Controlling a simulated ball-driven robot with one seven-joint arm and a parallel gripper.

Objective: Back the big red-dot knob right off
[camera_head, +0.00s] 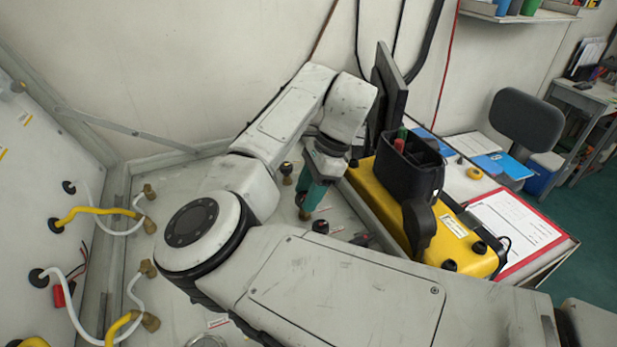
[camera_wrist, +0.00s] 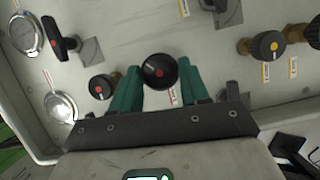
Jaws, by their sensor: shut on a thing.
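A round black knob with a red dot (camera_wrist: 160,72) sits between the teal fingers of my gripper (camera_wrist: 159,80) in the wrist view. The fingers are shut on its sides. A smaller black knob with a red dot (camera_wrist: 102,87) stands just left of the fingers, and a black bar handle with a red dot (camera_wrist: 61,38) is further up left. In the head view my gripper (camera_head: 312,194) points down at the pale panel (camera_head: 180,183). There the held knob is mostly hidden by the fingers, and its turn position cannot be told.
A yellow-dot knob (camera_wrist: 267,45) on a brass fitting is at right in the wrist view. Two round gauges (camera_wrist: 27,36) line the left. In the head view a black-topped knob (camera_head: 287,170) stands close behind my gripper, and a yellow case (camera_head: 375,186) lies to its right.

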